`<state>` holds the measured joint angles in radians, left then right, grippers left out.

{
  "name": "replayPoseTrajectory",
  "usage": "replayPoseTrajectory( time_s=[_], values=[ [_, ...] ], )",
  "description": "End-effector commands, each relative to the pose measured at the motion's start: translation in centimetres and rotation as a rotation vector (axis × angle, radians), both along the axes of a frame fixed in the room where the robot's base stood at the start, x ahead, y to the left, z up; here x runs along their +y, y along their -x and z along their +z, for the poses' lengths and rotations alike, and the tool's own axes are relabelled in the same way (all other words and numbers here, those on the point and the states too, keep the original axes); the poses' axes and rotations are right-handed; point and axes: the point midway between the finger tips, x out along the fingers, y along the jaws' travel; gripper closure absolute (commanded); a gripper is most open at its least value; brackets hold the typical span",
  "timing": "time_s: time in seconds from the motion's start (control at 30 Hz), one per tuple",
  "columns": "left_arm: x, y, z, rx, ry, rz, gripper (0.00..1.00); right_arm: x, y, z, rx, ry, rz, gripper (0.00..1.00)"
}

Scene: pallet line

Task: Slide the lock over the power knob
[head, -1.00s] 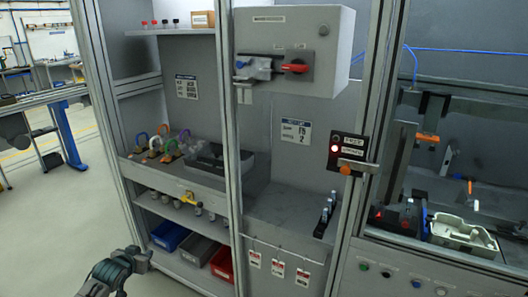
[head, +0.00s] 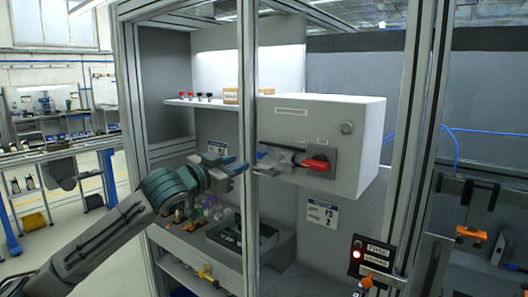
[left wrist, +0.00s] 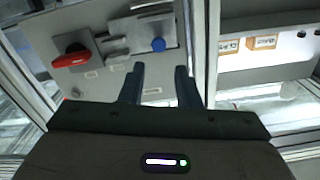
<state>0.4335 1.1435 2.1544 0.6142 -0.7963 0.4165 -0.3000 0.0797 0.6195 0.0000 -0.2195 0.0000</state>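The power knob (head: 316,163) is a red handle on a dark plate on the front of the grey box. It also shows in the left wrist view (left wrist: 70,58). The lock (head: 282,157) is a grey metal slide just left of the knob in the head view, not over it. In the left wrist view the lock (left wrist: 118,46) lies beside the knob, with a round blue grip (left wrist: 158,44) at its far side. My left gripper (head: 236,166) is open and empty, left of the lock and apart from it. Its fingers (left wrist: 160,85) point toward the panel. My right gripper is not in view.
A vertical frame post (head: 249,110) stands close to my left gripper, left of the grey box (head: 365,145). A shelf (head: 190,103) with small red and black items is behind. A black tray (head: 228,235) sits below. A control box (head: 369,255) is at lower right.

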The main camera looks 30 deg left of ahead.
Motion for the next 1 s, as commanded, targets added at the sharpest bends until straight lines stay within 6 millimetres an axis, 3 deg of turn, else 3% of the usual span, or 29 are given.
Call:
replayPoseTrajectory(
  time_s=[0.6,1.0],
  values=[
    [-0.6,-6.4,0.4,0.001,0.007,-0.001,0.71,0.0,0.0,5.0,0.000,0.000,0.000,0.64],
    [-0.8,-9.7,0.1,0.001,0.000,0.000,0.71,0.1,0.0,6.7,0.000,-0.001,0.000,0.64]
  ],
)
